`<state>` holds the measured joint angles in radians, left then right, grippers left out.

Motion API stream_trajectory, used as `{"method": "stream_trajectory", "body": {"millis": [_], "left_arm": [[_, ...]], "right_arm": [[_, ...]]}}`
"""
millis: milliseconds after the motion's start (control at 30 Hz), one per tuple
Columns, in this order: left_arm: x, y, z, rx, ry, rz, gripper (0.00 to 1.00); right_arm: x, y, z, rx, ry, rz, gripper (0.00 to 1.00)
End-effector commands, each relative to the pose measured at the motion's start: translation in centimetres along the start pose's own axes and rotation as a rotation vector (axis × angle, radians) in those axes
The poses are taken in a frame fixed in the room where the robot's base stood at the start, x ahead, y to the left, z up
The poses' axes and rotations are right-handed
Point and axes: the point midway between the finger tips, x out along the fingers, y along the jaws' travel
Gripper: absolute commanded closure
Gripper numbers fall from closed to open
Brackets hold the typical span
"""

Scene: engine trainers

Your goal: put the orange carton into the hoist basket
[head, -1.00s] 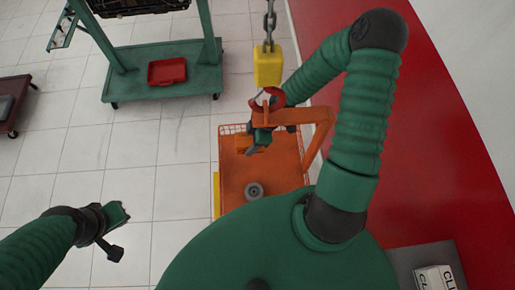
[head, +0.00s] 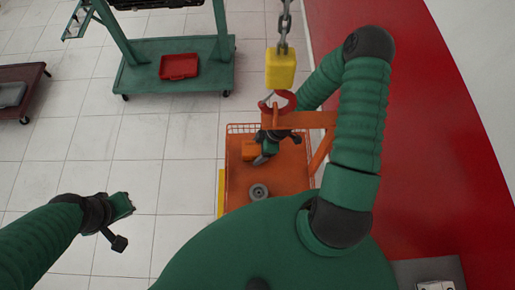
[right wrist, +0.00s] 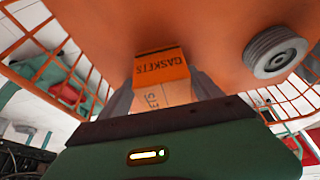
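The orange carton (head: 249,149), printed "GASKETS", is over the orange floor of the hoist basket (head: 236,181), near its far side. In the right wrist view the carton (right wrist: 162,68) sits between the two grey fingers of my right gripper (right wrist: 163,92), which flank it closely on both sides. In the head view my right gripper (head: 264,158) reaches down inside the basket, shut on the carton. I cannot tell whether the carton touches the floor. My left gripper (head: 123,206) is away from the basket, over the tiles at left; its fingers are not clear.
A grey wheel-like part (head: 259,192) lies in the basket. A yellow hoist block (head: 281,69) with a red hook (head: 278,102) hangs on a chain above, beside my right arm. A green wheeled stand (head: 143,76) bears a red tray (head: 179,66).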

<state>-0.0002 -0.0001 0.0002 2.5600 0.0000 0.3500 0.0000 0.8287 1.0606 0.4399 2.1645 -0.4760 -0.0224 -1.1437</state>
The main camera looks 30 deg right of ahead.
Motion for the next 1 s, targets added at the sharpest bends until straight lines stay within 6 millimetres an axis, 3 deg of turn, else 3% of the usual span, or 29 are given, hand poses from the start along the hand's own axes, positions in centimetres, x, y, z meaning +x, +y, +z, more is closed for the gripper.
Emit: {"method": "stream_trajectory", "body": {"millis": [267,700,1000], "left_arm": [[-0.1,0.0,0.0,0.0,0.0,0.0,1.0],[-1.0,0.0,-0.2,0.0,0.0,0.0,1.0],[-1.1,0.0,-0.2,0.0,0.0,0.0,1.0]], "right_arm": [[-0.9,0.0,-0.2,0.0,-0.001,0.003,0.26],[-11.2,0.1,-0.1,0.004,0.0,0.004,0.26],[-12.2,0.0,-0.2,-0.001,-0.001,0.0,0.26]]}}
